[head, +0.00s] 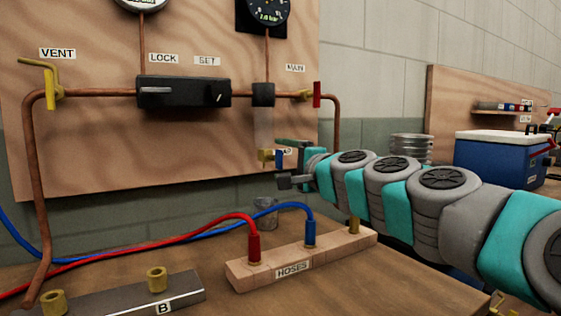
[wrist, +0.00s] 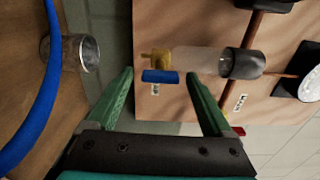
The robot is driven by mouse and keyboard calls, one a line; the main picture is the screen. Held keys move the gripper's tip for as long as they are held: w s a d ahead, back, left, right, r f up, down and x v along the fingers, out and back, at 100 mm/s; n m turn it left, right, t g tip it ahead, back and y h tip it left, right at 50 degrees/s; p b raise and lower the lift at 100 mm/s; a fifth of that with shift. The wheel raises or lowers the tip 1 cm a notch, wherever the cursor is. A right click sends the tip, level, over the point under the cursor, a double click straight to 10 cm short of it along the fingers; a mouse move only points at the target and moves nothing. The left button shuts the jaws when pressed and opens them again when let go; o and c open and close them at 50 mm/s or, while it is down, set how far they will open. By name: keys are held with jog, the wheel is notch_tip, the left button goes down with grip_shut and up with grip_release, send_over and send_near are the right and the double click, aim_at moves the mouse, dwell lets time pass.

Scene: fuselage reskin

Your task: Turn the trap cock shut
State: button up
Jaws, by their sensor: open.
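The trap cock is a brass body (head: 266,157) with a blue handle (head: 279,158), under the clear trap bowl (head: 264,127) on the plywood board. The handle stands upright, in line with the bowl. In the wrist view the picture is turned sideways, and the blue handle (wrist: 160,77) lies between and beyond my fingertips, beside the brass (wrist: 155,60). My gripper (head: 282,163) is open, with one finger above and one below the handle. It also shows in the wrist view (wrist: 159,74), with nothing held.
A black lock/set box (head: 183,93) and copper pipes are above. The yellow vent handle (head: 38,63) and red main handle (head: 317,94) are at either side. A metal cup (head: 265,213) and wooden hose block (head: 300,262) with red and blue hoses stand below.

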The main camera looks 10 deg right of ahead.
jog(key=v, duration=0.6)
jog(key=shift+s+b, duration=0.25)
jog(key=shift+b, duration=0.05)
